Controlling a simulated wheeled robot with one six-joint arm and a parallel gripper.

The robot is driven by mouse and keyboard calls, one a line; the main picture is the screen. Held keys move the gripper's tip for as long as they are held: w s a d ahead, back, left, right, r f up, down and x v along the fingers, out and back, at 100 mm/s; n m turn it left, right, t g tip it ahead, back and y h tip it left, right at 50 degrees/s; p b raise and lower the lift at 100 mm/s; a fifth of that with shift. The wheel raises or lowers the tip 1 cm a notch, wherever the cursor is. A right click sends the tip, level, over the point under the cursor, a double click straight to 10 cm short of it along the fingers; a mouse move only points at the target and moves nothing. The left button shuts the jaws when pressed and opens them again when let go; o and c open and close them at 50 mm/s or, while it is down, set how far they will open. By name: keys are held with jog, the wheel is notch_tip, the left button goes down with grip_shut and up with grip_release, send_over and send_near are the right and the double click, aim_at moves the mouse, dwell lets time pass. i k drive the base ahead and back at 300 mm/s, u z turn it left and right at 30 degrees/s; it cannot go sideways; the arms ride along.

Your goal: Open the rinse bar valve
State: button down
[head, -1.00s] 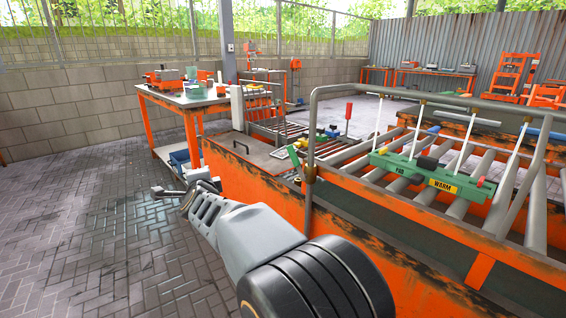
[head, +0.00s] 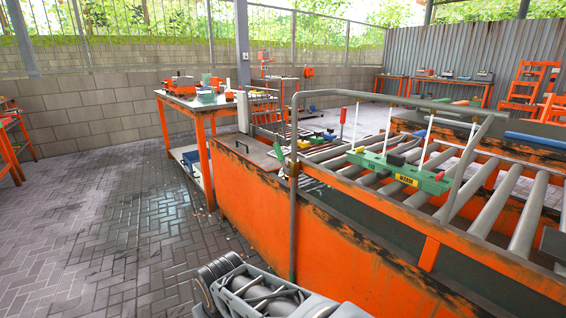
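The rinse bar is a grey pipe frame (head: 350,94) over the roller conveyor, with thin white rods hanging from it. On its near upright post, a small brass-coloured valve body (head: 294,168) carries a green lever (head: 279,153). The lever slants up to the left, off the line of the pipe. My arm's grey wrist end shows at the bottom centre of the head view, low in front of the orange conveyor side and well below the valve, apart from it. My fingertips cannot be made out, and nothing held is visible.
The orange conveyor frame (head: 250,195) fills the right. An orange-legged workbench (head: 205,115) stands behind left; another is at the far left edge. Paved floor (head: 100,230) at left is clear.

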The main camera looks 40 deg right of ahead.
aim_at(278, 153)
jog(key=u, duration=0.35)
jog(key=i, duration=1.1)
jog(key=z, duration=0.5)
